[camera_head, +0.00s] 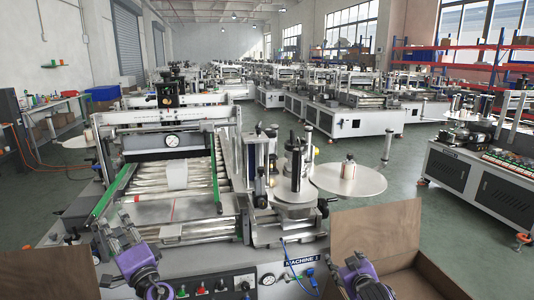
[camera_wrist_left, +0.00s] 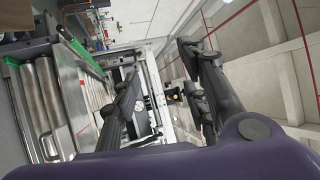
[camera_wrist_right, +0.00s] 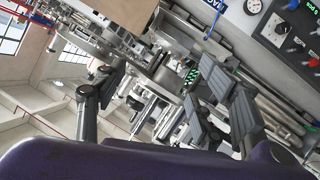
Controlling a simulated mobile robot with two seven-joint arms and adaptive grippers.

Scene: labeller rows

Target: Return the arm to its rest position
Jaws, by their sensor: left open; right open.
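My left gripper (camera_head: 116,232) is at the lower left of the head view, in front of the labelling machine's front left end. In the left wrist view its two dark fingers (camera_wrist_left: 158,85) stand apart with nothing between them. My right gripper (camera_head: 348,262) is at the lower right of the head view, by the left side of an open cardboard box. In the right wrist view its fingers (camera_wrist_right: 165,105) are spread and empty, with machine parts behind them. Both purple wrists are low in the head view. Any gap between the grippers and the machine front is hard to judge.
The labelling machine (camera_head: 160,235) fills the middle, with rollers, green rails and a round metal disc (camera_head: 347,178). Its control panel (camera_head: 225,284) faces me. The open cardboard box (camera_head: 440,262) stands at the lower right. Another machine (camera_head: 470,180) stands further right across green floor.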

